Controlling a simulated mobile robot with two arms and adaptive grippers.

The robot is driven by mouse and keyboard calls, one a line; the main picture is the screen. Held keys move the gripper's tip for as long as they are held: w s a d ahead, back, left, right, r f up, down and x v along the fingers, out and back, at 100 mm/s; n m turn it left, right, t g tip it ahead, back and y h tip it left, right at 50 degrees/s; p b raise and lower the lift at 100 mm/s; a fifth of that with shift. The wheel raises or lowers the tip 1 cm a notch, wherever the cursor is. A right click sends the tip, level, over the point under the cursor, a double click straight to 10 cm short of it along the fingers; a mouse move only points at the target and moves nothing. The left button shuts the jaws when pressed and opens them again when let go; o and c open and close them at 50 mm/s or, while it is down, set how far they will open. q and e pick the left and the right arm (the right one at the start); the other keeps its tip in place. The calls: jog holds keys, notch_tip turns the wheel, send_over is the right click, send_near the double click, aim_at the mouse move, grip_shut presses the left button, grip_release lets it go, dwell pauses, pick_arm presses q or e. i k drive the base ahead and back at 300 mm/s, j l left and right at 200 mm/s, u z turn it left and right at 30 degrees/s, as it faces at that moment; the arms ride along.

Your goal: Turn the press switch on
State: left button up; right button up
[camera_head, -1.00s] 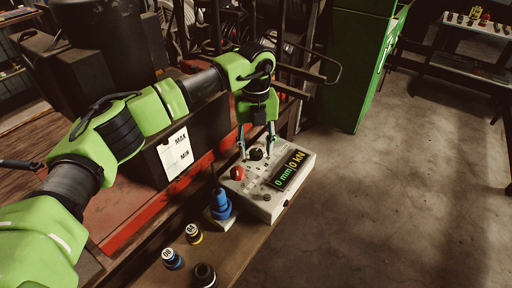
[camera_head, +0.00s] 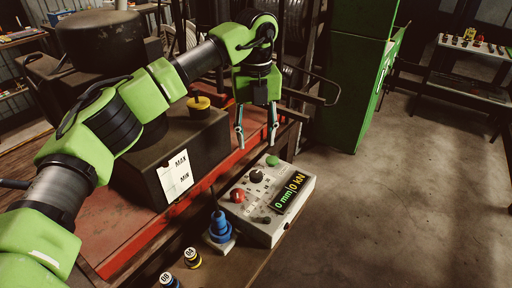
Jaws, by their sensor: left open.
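The press control box (camera_head: 262,232) is a pale panel with a black rotary knob (camera_head: 256,176), a red button (camera_head: 237,195), a green button (camera_head: 273,160) and a small dark knob (camera_head: 265,219). Its lit display (camera_head: 289,190) reads 0 mm and 0 kN. My left gripper (camera_head: 256,144) points down above the far side of the box, behind the black knob in the picture. Its two fingers are spread, with nothing between them, and look clear of the panel. The knob's exact setting is too small to read. My right gripper is not in view.
Small capped dies (camera_head: 192,257) stand at the front. A dark block with a MAX/MIN label (camera_head: 176,177) is left of the box. A green cabinet (camera_head: 350,95) stands behind; the floor at right is clear.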

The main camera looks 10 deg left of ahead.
aim_at(237, 195)
jog(key=k+l, duration=0.3)
jog(key=k, duration=0.15)
jog(key=k+l, duration=0.3)
jog(key=k, duration=0.15)
